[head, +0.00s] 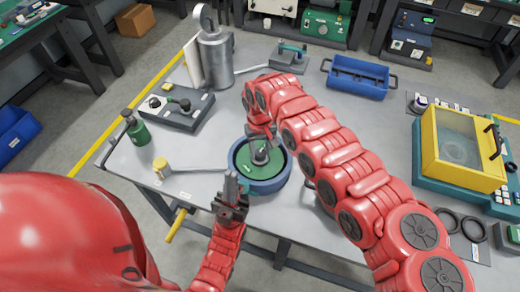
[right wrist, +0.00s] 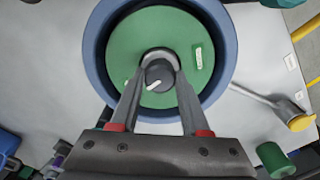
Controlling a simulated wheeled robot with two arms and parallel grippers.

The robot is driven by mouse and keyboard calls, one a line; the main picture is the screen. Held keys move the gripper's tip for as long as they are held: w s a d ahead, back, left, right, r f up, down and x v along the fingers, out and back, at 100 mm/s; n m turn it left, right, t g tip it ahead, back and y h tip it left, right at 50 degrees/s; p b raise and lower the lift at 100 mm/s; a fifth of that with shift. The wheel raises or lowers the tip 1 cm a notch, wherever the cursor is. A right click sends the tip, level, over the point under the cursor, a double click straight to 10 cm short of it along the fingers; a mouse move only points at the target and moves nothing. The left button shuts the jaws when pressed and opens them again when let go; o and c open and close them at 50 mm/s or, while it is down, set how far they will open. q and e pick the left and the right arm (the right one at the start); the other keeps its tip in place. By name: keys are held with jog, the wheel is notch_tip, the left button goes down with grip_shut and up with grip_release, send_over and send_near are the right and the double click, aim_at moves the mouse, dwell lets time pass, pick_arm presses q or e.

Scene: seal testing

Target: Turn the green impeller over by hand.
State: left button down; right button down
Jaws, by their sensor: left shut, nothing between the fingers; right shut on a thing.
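The green impeller (head: 251,166) is a green disc lying inside a round blue housing (head: 262,187) near the front edge of the table. In the right wrist view the impeller (right wrist: 133,38) has a dark grey hub with a white mark and a small pale tab. My right gripper (right wrist: 158,72) comes from above and is shut on the grey hub (right wrist: 160,84) at the centre of the disc. It partly hides the disc in the head view. My left gripper (head: 232,178) is shut and empty, just left of the blue housing.
A yellow-capped tool (head: 162,168) lies left of the housing, by a green bottle (head: 137,130). A metal cylinder (head: 216,60) stands at the back left. A blue tray (head: 358,77) sits at the back right, and a yellow-framed box (head: 462,150) at the right.

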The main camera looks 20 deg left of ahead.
jog(key=shift+r+m+p, duration=0.15)
jog(key=shift+m+p, duration=0.3)
jog(key=shift+m, duration=0.25)
jog(key=m+p, duration=0.1)
jog(key=m, duration=0.2)
jog(key=shift+a, duration=0.1)
jog(key=c, duration=0.8)
grip_release()
jog(key=shift+m, duration=0.4)
jog(key=o, duration=0.7)
jog(key=shift+c, duration=0.2)
notch_tip(320, 180, up, 7)
jog(key=p, duration=0.3)
